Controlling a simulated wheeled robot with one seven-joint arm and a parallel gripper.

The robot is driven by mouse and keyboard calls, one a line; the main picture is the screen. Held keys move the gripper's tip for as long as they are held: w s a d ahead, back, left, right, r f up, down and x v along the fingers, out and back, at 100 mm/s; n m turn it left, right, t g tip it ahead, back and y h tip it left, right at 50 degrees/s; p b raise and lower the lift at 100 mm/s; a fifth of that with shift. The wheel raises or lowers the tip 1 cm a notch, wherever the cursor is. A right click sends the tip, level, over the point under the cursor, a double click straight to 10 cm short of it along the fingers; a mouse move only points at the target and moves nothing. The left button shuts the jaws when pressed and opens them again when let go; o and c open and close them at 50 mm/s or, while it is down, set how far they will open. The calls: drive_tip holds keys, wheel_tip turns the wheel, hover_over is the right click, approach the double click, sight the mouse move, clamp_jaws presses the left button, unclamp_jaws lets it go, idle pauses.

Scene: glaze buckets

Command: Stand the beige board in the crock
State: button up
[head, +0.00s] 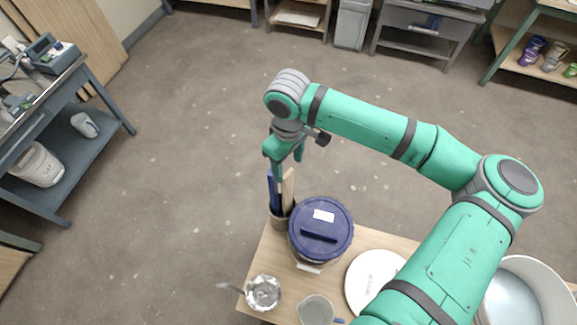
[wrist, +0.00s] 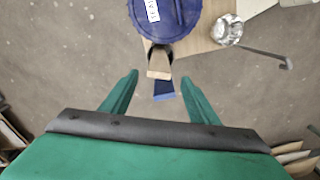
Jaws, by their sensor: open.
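The beige board (head: 288,189) stands in the crock (head: 278,221), at the table's back left corner. A blue board (head: 272,188) stands in the crock beside it. My gripper (head: 285,156) is above the tops of both boards, open and empty. In the wrist view, the end of the beige board (wrist: 159,63) and the end of the blue board (wrist: 164,89) show beyond and between the open fingers (wrist: 158,77). Neither board appears held. The crock is mostly hidden behind the boards in the wrist view.
A blue-lidded bucket (head: 335,218) stands close to the right of the crock. A shiny bowl (head: 264,292) with a handle, a jug (head: 317,312), a white disc (head: 372,275) and a white tub (head: 540,275) are nearer. Open floor lies beyond the table (head: 262,262).

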drive_tip(key=shift+r, duration=1.45)
